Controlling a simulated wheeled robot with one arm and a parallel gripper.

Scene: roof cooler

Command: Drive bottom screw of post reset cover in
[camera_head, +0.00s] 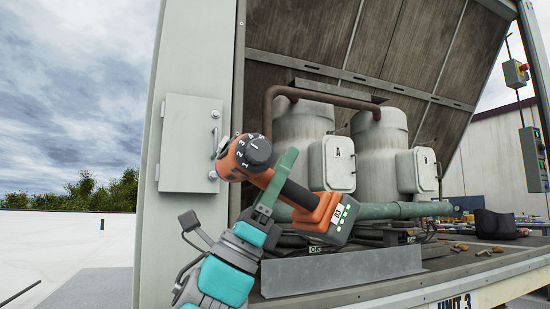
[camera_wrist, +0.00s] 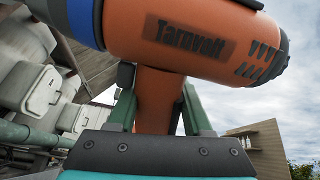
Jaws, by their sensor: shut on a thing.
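A grey rectangular cover (camera_head: 188,148) with a handle is on the pale post at the left, probably the post reset cover. A small round silver fitting (camera_head: 213,175) sits by its lower right edge; I cannot tell whether it is the bottom screw. My gripper (camera_head: 284,180) is shut on the handle of an orange power driver (camera_head: 312,207), which also fills the upper wrist view (camera_wrist: 190,45). The driver's head, with a numbered black dial (camera_head: 258,151), is just right of the cover in the head view. No bit tip is visible, and contact with a screw cannot be told.
White tanks with hatches A (camera_head: 339,163) and B (camera_head: 425,170) stand behind the driver, with a green pipe (camera_head: 400,210) in front. Loose pieces and a dark pouch (camera_head: 494,223) lie on the deck at right. Open white roof (camera_head: 60,245) lies left of the post.

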